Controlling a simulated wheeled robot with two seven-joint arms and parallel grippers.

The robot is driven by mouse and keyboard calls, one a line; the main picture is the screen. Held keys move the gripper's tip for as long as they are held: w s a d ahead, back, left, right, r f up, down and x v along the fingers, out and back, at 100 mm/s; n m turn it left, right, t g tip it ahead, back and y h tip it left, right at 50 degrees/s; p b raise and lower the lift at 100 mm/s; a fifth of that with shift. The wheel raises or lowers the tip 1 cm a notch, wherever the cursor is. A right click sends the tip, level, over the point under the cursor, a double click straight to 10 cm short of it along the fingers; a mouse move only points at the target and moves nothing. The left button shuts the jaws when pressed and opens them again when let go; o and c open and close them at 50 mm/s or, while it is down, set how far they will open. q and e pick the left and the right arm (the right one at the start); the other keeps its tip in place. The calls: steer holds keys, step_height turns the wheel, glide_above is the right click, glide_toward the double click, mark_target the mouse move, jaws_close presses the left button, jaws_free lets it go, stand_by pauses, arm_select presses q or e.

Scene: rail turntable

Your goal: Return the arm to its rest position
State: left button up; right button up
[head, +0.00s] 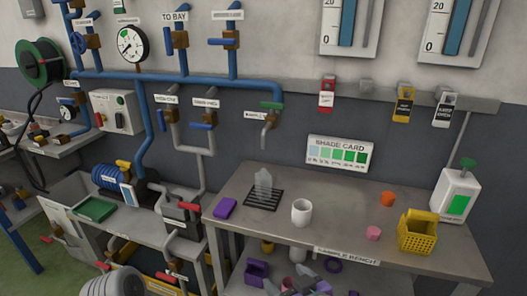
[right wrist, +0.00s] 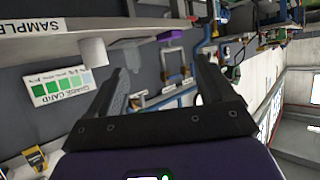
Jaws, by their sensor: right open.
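My right gripper (head: 300,284) shows at the bottom edge of the head view, in front of the sample bench (head: 290,225) and low, clear of its top. In the right wrist view the two dark fingers of my right gripper (right wrist: 160,72) stand wide apart with nothing held between them. My left gripper is out of view.
Blue pipes (head: 170,76) and a shade card (head: 339,153) are behind.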

steer(key=w+d+f+m+g+h+p, duration=0.1)
steer(key=d+f+m+g, duration=0.15)
steer(key=f, duration=0.65)
steer(key=w+d+f+m+g+h+p, duration=0.1)
steer(key=f+g+p, duration=0.15)
steer(key=f, duration=0.65)
arm_select(q)
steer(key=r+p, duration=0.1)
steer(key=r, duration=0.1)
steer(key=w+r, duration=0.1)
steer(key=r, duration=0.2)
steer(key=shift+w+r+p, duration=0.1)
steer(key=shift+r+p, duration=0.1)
steer(key=shift+p, duration=0.2)
arm_select(e)
steer(key=s+f+m+g, duration=0.4)
steer(key=s+f+g, duration=0.2)
steer(key=s+f, duration=0.8)
step_height(320, 180, down, 2)
steer(key=shift+d+f, duration=0.25)
steer(key=shift+d, duration=0.1)
